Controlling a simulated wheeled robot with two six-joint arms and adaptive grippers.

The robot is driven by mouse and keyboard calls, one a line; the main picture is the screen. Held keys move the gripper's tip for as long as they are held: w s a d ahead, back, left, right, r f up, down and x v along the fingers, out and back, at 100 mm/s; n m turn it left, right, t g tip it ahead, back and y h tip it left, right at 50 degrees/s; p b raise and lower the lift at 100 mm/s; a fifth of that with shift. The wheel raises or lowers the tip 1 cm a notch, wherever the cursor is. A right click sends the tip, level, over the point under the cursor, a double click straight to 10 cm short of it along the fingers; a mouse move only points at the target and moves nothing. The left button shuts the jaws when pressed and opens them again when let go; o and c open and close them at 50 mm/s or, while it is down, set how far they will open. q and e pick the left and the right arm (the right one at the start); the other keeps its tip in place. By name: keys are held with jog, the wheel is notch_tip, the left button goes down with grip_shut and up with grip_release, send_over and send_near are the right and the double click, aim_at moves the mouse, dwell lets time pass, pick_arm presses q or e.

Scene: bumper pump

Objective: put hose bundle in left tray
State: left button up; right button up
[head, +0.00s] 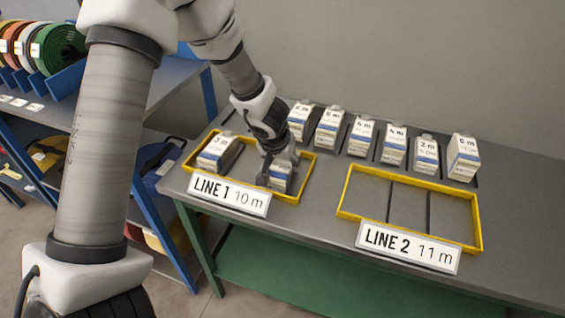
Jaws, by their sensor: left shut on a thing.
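The left tray (303,180) is a yellow frame with a sign reading LINE 1 10 m (229,194). A white and blue hose bundle (280,180) is at the tray's right part, in the jaws of my left gripper (277,168). The gripper is shut on it from above and hides its top. I cannot tell whether the bundle rests on the tray floor. Another hose bundle (216,152), its label seeming to read 5 m, lies in the tray's left part. My right gripper is not in view.
An empty yellow tray (350,190) with the sign LINE 2 11 m (408,246) is at the right. Several labelled bundles stand in a row behind, including a 6 m one (463,157). Shelves with coiled hoses (62,48) are at the left.

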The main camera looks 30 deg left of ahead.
pick_arm(q)
jog(key=o, duration=1.6)
jog(key=shift+r+p, duration=0.35)
jog(key=shift+r, duration=0.05)
jog(key=p+v, duration=0.7)
jog(key=v, duration=0.4)
jog(key=shift+s+r, duration=0.15)
jog(key=shift+s, duration=0.05)
jog(key=shift+d, duration=0.1)
